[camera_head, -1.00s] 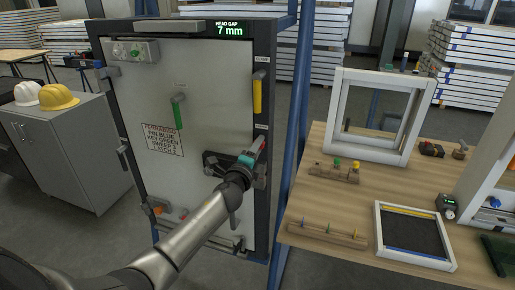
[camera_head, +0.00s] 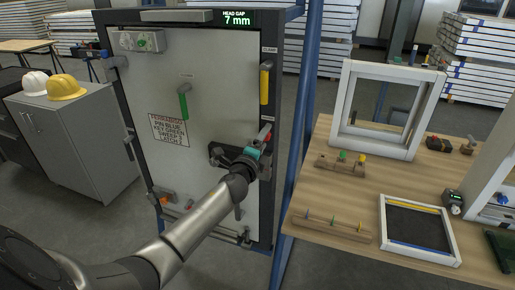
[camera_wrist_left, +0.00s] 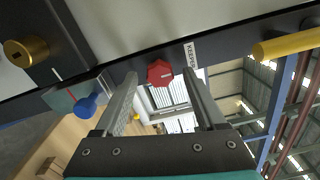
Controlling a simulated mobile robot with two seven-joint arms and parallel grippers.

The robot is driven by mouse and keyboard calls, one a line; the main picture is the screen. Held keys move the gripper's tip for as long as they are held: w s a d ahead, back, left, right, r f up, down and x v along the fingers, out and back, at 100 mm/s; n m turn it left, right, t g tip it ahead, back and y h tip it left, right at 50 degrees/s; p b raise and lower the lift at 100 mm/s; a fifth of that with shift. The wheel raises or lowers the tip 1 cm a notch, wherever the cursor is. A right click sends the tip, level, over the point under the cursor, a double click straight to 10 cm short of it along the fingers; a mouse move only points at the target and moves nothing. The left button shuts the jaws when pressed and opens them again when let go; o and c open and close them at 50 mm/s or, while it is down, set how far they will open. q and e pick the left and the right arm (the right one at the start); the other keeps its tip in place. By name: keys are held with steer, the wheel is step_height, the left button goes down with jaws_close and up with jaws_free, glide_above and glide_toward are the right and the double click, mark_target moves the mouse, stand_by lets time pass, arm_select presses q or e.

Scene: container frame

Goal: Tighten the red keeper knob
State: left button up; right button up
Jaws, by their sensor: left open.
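The red keeper knob (camera_wrist_left: 159,73) is a faceted red knob with a pale mark, on the dark door frame beside the KEEPER label (camera_wrist_left: 190,54) in the left wrist view. My left gripper (camera_wrist_left: 161,80) is open, with one finger on each side of the knob in that view. I cannot tell whether either finger touches it. In the head view my left gripper (camera_head: 262,143) is at the right edge of the door, by a small red part (camera_head: 265,131). The gripper partly hides that area. My right gripper is in no view.
The pale door panel (camera_head: 205,75) has a green handle (camera_head: 184,101); a yellow handle (camera_head: 264,84) is on its frame. The display (camera_head: 237,17) reads 7 mm. A blue post (camera_head: 303,110) separates the door from a wooden bench (camera_head: 335,195). A blue knob (camera_wrist_left: 88,106) is left of the gripper.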

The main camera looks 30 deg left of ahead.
arm_select(q)
steer(key=v, duration=1.5)
steer(key=shift+d, duration=0.1)
steer(key=s+d+f+n+g+b, duration=0.1)
steer(key=s+f+n+g, duration=0.2)
steer(key=f, duration=0.9)
steer(key=s+d+f+n+g+h+b, duration=0.15)
steer(key=s+f, duration=0.25)
steer(key=f, duration=0.8)
steer(key=s+f+n+g+b, duration=0.2)
steer(key=s+f+n+g, duration=0.15)
steer(key=f, duration=0.75)
steer(key=s+d+f+n+g+b, duration=0.1)
steer(key=s+d+f+n+g, duration=0.1)
steer(key=s+f, duration=0.5)
steer(key=s+d+f+n+g+h+b, duration=0.1)
steer(key=s+d+f+n+g+b, duration=0.1)
steer(key=s+d+f, duration=0.3)
steer(key=s+d+f+n+g+h+b, duration=0.1)
steer(key=s+d+f+n+g, duration=0.2)
steer(key=s+f, duration=0.8)
steer(key=s+d+g, duration=0.1)
steer(key=s, duration=0.5)
steer(key=shift+s+f, duration=0.2)
steer(key=shift+s+d+g+h, duration=0.1)
steer(key=shift+s+g+h, duration=0.15)
steer(key=shift+s+g, duration=0.05)
